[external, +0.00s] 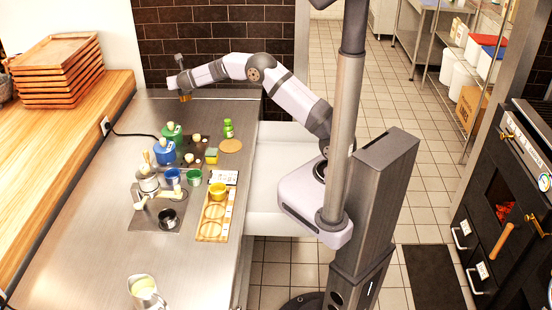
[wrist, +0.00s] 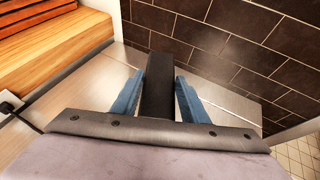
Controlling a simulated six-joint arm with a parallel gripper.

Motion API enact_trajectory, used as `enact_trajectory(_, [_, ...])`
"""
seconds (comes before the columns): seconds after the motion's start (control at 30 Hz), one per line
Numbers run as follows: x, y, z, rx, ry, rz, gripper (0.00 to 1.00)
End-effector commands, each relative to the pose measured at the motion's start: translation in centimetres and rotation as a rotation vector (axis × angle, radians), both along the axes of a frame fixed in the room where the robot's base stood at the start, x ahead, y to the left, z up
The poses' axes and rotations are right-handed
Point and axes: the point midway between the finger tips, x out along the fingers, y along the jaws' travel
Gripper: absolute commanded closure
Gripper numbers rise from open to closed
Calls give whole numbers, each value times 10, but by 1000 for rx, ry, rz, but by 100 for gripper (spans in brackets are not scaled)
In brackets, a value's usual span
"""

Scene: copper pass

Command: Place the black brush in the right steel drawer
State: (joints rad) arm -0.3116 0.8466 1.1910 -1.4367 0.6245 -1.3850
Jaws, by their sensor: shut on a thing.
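My gripper (external: 183,82) is raised above the far end of the steel counter, near the brown tile wall. In the wrist view its blue fingers (wrist: 160,95) are closed on the two sides of a dark block, the black brush (wrist: 158,70). In the external view the brush is small; a yellowish end (external: 185,97) shows just below my gripper. Pale drawer-like boxes (external: 275,215) stick out from the counter's right side, partly behind my arm. I cannot tell which is the right steel drawer or see inside it.
The counter (external: 105,240) holds blue (external: 165,153) and green (external: 172,134) containers, cups, a wooden board (external: 208,231) and a metal jug (external: 147,293). Stacked wooden trays (external: 57,70) stand at the far left. The counter's far end is mostly clear.

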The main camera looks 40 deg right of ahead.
Motion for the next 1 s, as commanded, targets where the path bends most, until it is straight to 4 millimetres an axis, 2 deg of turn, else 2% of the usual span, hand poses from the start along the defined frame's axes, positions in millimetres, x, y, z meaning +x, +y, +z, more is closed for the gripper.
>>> enact_trajectory(0.17, [-3, 29, 0, 0, -1, 41, 86])
enact_trajectory(0.27, [-8, 57, 1, 0, -2, 81, 86])
enact_trajectory(0.47, [-27, 134, 9, 2, -4, 190, 86])
enact_trajectory(0.77, [-74, 252, 29, 3, -3, 366, 86])
enact_trajectory(1.0, [-129, 339, 44, 2, -4, 509, 86])
